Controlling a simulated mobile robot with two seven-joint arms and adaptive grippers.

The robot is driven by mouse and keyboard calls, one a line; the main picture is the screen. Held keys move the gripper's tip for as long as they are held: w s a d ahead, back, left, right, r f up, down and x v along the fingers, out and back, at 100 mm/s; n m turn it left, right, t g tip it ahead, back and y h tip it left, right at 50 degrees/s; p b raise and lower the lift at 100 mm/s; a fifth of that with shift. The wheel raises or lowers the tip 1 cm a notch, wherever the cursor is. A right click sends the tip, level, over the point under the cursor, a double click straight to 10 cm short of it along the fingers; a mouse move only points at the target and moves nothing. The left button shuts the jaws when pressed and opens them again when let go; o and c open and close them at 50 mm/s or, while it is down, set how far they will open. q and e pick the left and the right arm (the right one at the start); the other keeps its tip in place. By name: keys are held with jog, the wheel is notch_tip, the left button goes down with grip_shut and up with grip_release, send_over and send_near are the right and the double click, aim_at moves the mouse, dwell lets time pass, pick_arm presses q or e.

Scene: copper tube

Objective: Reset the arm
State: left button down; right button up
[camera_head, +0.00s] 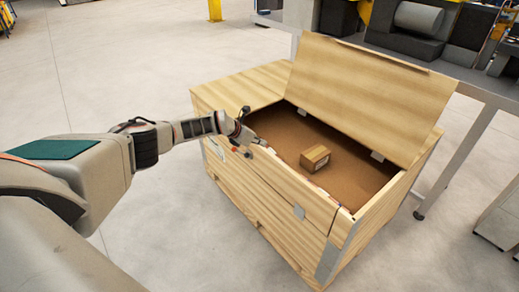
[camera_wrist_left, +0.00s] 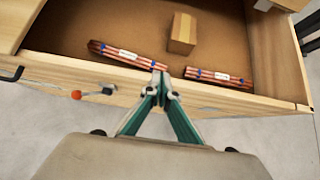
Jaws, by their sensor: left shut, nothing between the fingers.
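My left arm comes in from the left in the head view. Its gripper (camera_head: 262,144) is shut and empty at the near wall of an open wooden crate (camera_head: 272,190). In the left wrist view the gripper's fingers (camera_wrist_left: 161,80) meet at the crate's near rim. Two bundles of copper tubes with blue bands and white labels lie inside along the near wall: one on the left (camera_wrist_left: 128,56) and one on the right (camera_wrist_left: 220,78). The near wall mostly hides them in the head view. My right gripper is not in view.
A small cardboard box (camera_head: 315,157) sits on the crate's brown floor. The crate's hinged lid (camera_head: 370,95) stands raised at the back. A metal workbench (camera_head: 470,85) with grey parts stands behind it. The floor to the left is clear.

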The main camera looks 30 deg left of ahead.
pick_arm(q)
jog(key=r, duration=0.2)
jog(key=w+r, duration=0.1)
jog(key=r, duration=0.1)
jog(key=shift+d, duration=0.1)
